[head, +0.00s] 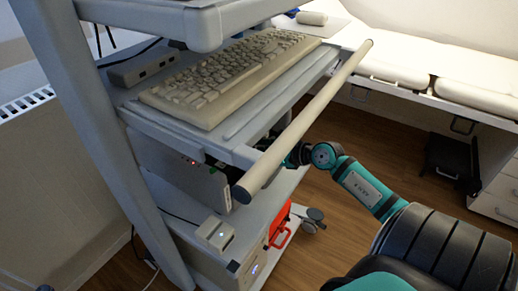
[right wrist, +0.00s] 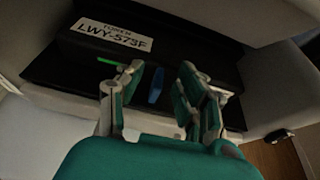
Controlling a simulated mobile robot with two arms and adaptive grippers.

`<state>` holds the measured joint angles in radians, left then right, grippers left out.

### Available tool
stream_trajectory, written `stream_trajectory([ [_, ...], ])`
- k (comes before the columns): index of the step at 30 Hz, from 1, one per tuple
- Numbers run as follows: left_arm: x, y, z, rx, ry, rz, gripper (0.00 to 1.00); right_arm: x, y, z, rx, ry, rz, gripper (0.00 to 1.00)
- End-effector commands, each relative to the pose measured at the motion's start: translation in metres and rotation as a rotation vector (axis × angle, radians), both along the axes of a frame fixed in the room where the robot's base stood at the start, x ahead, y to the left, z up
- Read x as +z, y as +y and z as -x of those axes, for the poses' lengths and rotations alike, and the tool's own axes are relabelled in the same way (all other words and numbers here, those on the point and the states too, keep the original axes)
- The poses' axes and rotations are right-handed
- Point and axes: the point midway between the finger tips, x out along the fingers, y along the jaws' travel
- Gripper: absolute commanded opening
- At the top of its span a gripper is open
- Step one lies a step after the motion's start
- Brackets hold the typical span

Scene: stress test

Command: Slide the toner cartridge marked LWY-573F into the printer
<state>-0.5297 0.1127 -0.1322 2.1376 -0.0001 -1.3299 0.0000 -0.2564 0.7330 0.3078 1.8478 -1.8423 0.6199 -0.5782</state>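The black toner cartridge (right wrist: 195,48) carries a white label (right wrist: 112,36) reading LWY-573F in the right wrist view. A blue tab (right wrist: 156,85) and a thin green strip (right wrist: 108,62) show at its near side. My right gripper (right wrist: 162,72) is open, its two fingers on either side of the blue tab with gaps visible. Whether a finger touches the cartridge is unclear. In the head view my right arm (head: 355,180) reaches behind the cart's handle bar, and its gripper is mostly hidden there. I cannot clearly make out the printer. My left gripper is not in view.
A cart holds a keyboard (head: 230,75) on its upper shelf, with a long handle bar (head: 305,120) along its side. A grey box (head: 185,170) with a red light sits below. A padded bench (head: 400,70) stands at the back right. Wooden floor lies between.

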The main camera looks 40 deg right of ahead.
Motion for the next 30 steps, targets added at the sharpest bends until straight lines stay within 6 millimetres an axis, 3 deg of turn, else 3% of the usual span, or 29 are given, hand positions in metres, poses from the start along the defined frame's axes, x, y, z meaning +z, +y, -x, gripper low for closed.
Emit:
stream_trajectory([
  [11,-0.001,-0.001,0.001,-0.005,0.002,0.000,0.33,0.001,-0.003,0.011,0.000,0.007,0.000,0.37],
  [24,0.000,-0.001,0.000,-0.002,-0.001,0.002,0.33,0.034,-0.025,0.088,-0.001,0.005,-0.002,0.37],
  [30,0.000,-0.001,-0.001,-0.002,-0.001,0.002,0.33,0.043,-0.031,0.105,-0.001,0.001,-0.001,0.37],
])
